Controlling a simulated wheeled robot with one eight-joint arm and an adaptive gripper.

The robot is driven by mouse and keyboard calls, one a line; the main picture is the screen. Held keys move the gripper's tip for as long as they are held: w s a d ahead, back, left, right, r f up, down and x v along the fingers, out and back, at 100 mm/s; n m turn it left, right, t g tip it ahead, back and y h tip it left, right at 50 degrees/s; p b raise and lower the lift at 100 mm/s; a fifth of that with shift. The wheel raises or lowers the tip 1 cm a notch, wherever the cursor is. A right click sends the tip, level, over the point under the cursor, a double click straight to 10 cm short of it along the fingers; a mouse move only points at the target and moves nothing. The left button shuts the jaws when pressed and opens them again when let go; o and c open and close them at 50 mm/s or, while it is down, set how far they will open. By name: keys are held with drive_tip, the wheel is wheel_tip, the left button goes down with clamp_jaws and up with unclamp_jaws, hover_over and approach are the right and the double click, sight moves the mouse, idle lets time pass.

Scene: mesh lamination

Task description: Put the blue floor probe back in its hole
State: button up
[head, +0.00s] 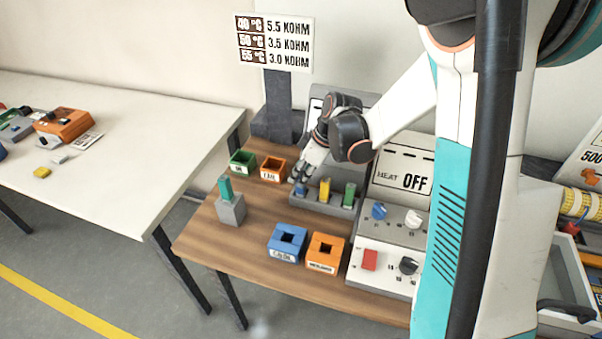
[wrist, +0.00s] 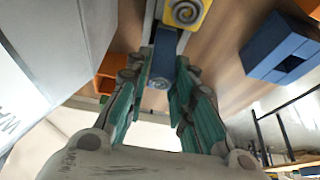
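The blue probe (head: 301,188) is at the left end of a grey rack (head: 318,204) in the head view, beside a yellow probe (head: 325,189) and a green probe (head: 349,194). It looks upright. My gripper (head: 301,176) points down right over it. In the wrist view the blue probe (wrist: 163,52) lies between the teal-padded fingers of my gripper (wrist: 161,77), with the yellow probe (wrist: 185,12) just beyond. The fingers flank the blue probe closely; I cannot tell whether they press on it. The hole and the probe's lower end are hidden.
A grey block (head: 231,210) with a teal piece stands left of the rack. Green (head: 242,162) and orange (head: 272,169) bins are behind; blue (head: 287,244) and orange (head: 325,253) blocks are in front. A heater panel reading OFF (head: 402,176) is to the right.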

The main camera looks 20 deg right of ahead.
drive_tip(key=o, duration=0.3)
drive_tip(key=v, duration=1.2)
drive_tip(key=shift+a, duration=0.1)
